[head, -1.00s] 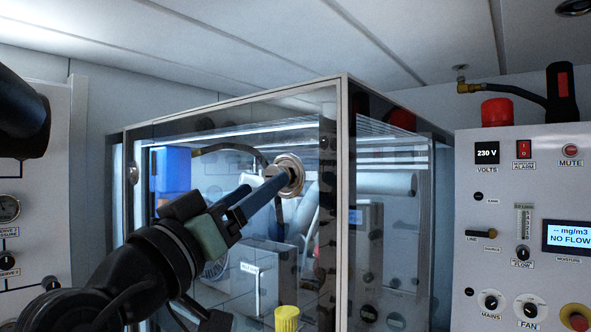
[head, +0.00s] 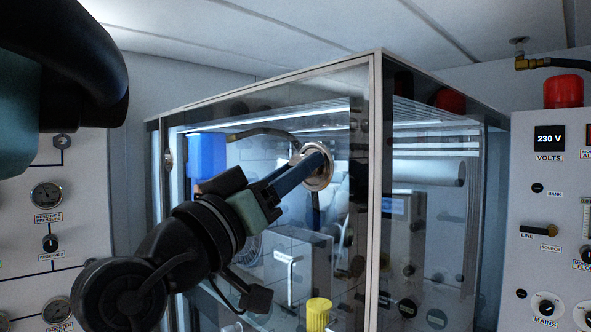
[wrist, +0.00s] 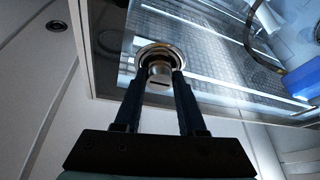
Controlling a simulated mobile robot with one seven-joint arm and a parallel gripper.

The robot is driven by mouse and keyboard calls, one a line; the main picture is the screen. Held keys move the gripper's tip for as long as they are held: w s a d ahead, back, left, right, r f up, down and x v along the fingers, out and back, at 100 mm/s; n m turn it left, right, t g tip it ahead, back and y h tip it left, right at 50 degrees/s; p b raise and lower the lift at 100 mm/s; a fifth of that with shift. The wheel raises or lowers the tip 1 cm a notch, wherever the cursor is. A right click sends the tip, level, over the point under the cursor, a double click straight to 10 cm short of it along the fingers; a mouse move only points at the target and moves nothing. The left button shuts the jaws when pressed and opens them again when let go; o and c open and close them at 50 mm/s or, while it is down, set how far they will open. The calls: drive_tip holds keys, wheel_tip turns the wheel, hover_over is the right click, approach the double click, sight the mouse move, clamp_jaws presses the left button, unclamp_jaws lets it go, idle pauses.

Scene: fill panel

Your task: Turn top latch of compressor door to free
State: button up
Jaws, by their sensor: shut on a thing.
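The compressor door (head: 270,230) is a clear glass panel on the front of a glass-walled cabinet, and it looks closed. The top latch (head: 319,168) is a round metal fitting near the door's upper right corner. In the wrist view the latch (wrist: 160,55) shows a bright ring with a short grip standing out from its middle. My gripper (head: 312,166) reaches up to it from the lower left. Its two dark fingers are shut on the latch's grip, one on each side, as the wrist view (wrist: 159,82) shows. The fingers hide part of the grip.
A control panel (head: 550,200) with switches is at the right, and a gauge panel (head: 45,220) is at the left. A red cap (head: 563,91) tops the right panel.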

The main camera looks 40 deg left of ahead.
clamp_jaws()
drive_tip(key=shift+f+b, duration=0.1)
drive_tip(key=shift+b, duration=0.35)
drive_tip(key=shift+a+r+m+g+h+b, duration=0.1)
drive_tip(key=shift+m+g+h+b, duration=1.2)
drive_tip(key=shift+m, duration=2.8)
drive_tip(key=shift+a+r+m+g+h+b, duration=0.1)
drive_tip(key=shift+m+g+h+b, duration=0.35)
drive_tip(key=shift+m+h, duration=2.65)
drive_tip(key=shift+a+m+g+h+b, duration=0.1)
drive_tip(key=shift+m+g+h+b, duration=0.8)
drive_tip(key=shift+m, duration=4.2)
drive_tip(key=o, duration=0.7)
unclamp_jaws()
drive_tip(key=shift+d, duration=0.1)
